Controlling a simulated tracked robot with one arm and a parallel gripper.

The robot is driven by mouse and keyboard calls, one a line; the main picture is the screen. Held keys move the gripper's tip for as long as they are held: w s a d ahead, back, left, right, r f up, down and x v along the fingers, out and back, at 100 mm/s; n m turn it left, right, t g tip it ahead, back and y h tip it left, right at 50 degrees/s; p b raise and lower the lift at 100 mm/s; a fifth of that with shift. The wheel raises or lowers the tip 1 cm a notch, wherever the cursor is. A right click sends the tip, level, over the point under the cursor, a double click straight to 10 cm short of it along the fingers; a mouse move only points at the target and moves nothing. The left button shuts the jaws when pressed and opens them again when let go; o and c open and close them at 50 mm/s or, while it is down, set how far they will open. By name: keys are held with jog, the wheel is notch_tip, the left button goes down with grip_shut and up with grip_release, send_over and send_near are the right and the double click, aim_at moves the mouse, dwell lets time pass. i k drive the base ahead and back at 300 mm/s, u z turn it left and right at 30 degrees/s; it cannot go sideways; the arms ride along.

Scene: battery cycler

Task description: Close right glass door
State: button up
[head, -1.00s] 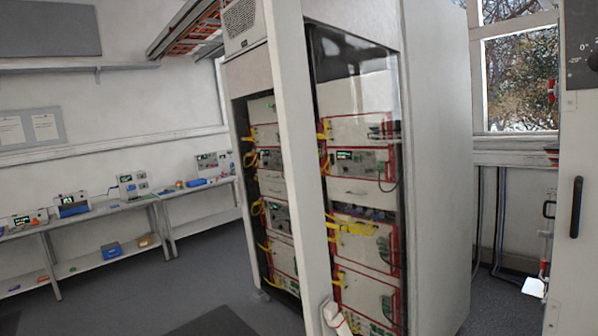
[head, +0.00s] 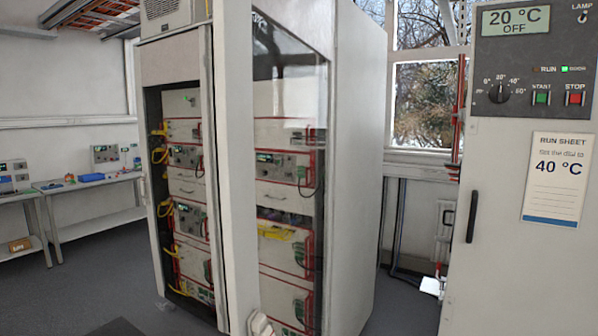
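The cycler cabinet (head: 357,150) stands upright in the middle of the head view. Its right glass door (head: 290,95) appears swung out toward me, hinged at the cabinet's right front edge. The door's wide pale free-edge frame (head: 231,170) stands close to me and crosses the view from top to bottom. Its top rail slopes down steeply to the right. Red-framed instruments show through the glass. A pale handle-like fitting (head: 261,324) sits low by the frame, cut off by the picture's bottom edge. My gripper is not in view.
The left bay holds instruments (head: 187,157) with yellow cables. At right stands a pale chamber (head: 500,260) with a dial, a black handle and a run sheet. Benches (head: 85,183) line the left wall. Grey floor is clear between the benches and the cabinet.

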aim_at(311, 24)
jog(key=u, duration=0.05)
jog(key=i, duration=1)
jog(key=z, duration=0.1)
